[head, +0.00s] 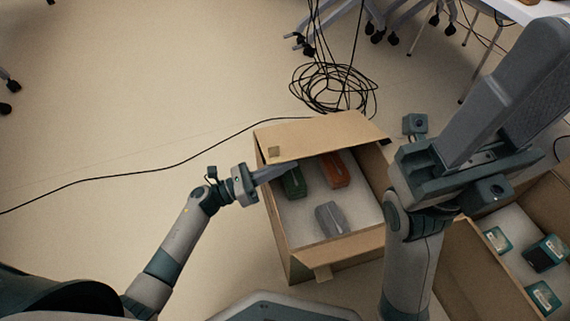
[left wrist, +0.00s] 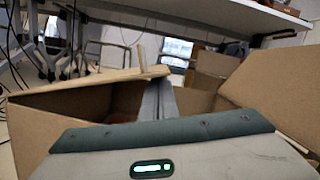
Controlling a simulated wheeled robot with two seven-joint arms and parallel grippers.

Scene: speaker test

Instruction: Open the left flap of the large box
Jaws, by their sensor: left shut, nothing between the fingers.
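The large box (head: 291,258) stands on the floor at the middle of the head view, its top partly uncovered. A tan flap (head: 330,132) lies across its far end. I cannot tell which panel is the left flap. A green item (head: 293,184), an orange item (head: 335,170) and a grey item (head: 331,218) lie inside. My left gripper (head: 294,166) is shut and empty, its fingertips over the box's left edge by the green item. In the left wrist view the fingers (left wrist: 158,100) show near a flap edge (left wrist: 90,80). My right gripper (head: 510,90) is raised close to the camera; its jaw opening is unclear.
A second open box (head: 473,268) with several small packages stands at the right. A coil of black cable (head: 330,88) lies behind the large box, with one cable running left. Chair and table legs stand at the back.

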